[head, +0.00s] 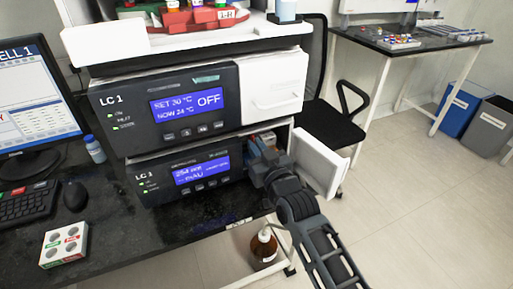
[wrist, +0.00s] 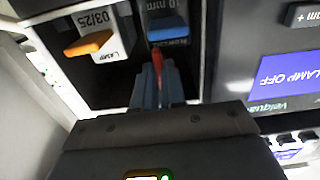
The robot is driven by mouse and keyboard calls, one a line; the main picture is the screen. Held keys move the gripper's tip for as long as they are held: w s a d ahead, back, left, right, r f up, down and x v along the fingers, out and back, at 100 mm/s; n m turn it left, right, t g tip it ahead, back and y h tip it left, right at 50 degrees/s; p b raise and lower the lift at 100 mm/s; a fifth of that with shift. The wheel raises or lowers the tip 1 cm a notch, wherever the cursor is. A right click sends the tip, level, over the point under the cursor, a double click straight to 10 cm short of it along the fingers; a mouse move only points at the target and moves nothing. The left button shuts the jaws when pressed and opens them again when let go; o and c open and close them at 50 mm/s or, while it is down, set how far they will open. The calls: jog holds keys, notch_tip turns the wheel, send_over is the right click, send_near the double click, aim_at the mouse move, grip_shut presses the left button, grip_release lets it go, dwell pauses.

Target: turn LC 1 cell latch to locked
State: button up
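The lower LC 1 module (head: 185,176) has its white door (head: 320,162) swung open on the right. My gripper (head: 262,165) reaches into its open bay and hides most of the inside. In the wrist view, the blue cell (wrist: 168,28) marked "10 mm" sits in the bay, upside down in the picture. A narrow red latch lever (wrist: 157,60) stands in front of it. My gripper's fingers (wrist: 159,88) are close together with the red lever between them, and appear shut on it. The latch's locked or unlocked marking is not visible.
A white lamp unit (wrist: 102,22) with an orange handle (wrist: 89,43) is beside the cell. The lower module's screen (wrist: 290,80) reads "LAMP OFF". The upper LC 1 module (head: 170,105) is directly above. A brown bottle (head: 264,245) stands below.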

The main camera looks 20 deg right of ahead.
jog(key=o, duration=0.4)
jog(key=shift+o, duration=0.2)
jog(key=shift+s, duration=0.1)
jog(key=s, duration=0.7)
jog(key=shift+s, duration=0.35)
jog(key=s+d+f+g, duration=0.1)
jog(key=s+f, duration=0.1)
jog(key=s, duration=0.9)
jog(key=s+f, duration=0.2)
jog(key=s, duration=0.9)
jog(key=s+r+g, duration=0.1)
jog(key=s+r, duration=0.3)
jog(key=s, duration=0.6)
jog(key=s+a+r+g, duration=0.1)
jog(key=s+r, duration=0.3)
jog(key=s, duration=0.6)
jog(key=shift+a+r, duration=0.2)
jog(key=shift+a, duration=0.05)
